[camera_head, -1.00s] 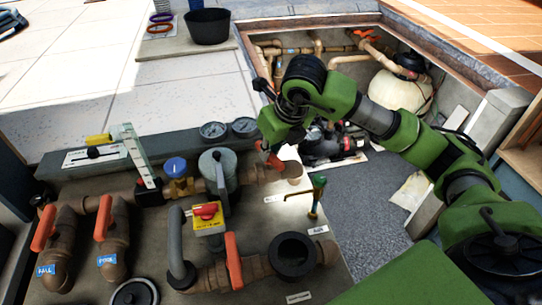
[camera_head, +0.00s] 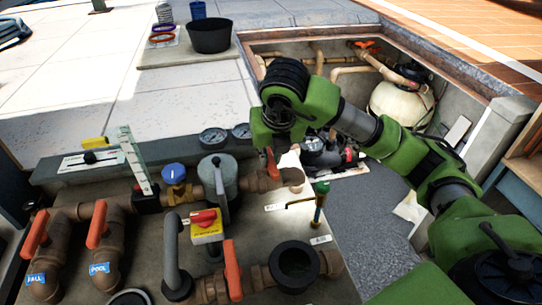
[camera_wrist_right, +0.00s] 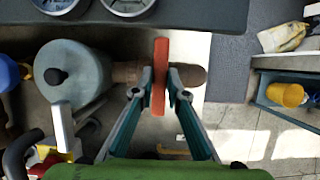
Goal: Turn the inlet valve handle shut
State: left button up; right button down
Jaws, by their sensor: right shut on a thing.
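The orange valve handle (camera_wrist_right: 159,62) sits on a brown pipe to the right of the grey cylindrical housing (camera_wrist_right: 78,80). My right gripper (camera_wrist_right: 160,80) has one finger on each side of this handle and is shut on it. In the head view the handle (camera_head: 272,163) shows just below my right wrist, which hides most of the fingers. The handle stands along the line of the fingers, across the pipe. I cannot read a label that names it as the inlet valve. My left gripper is out of view.
Other orange handles stand on the left pipes (camera_head: 97,224) and the front pipe (camera_head: 232,270). A red and yellow switch (camera_head: 205,222) and a green-topped tap (camera_head: 321,188) are close by. Gauges (camera_head: 213,138) line the back. Open grey floor (camera_head: 365,225) lies to the right.

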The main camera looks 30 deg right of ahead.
jog(key=shift+w+r, duration=0.1)
jog(key=c, duration=2)
grip_release()
jog(key=v, duration=1.2)
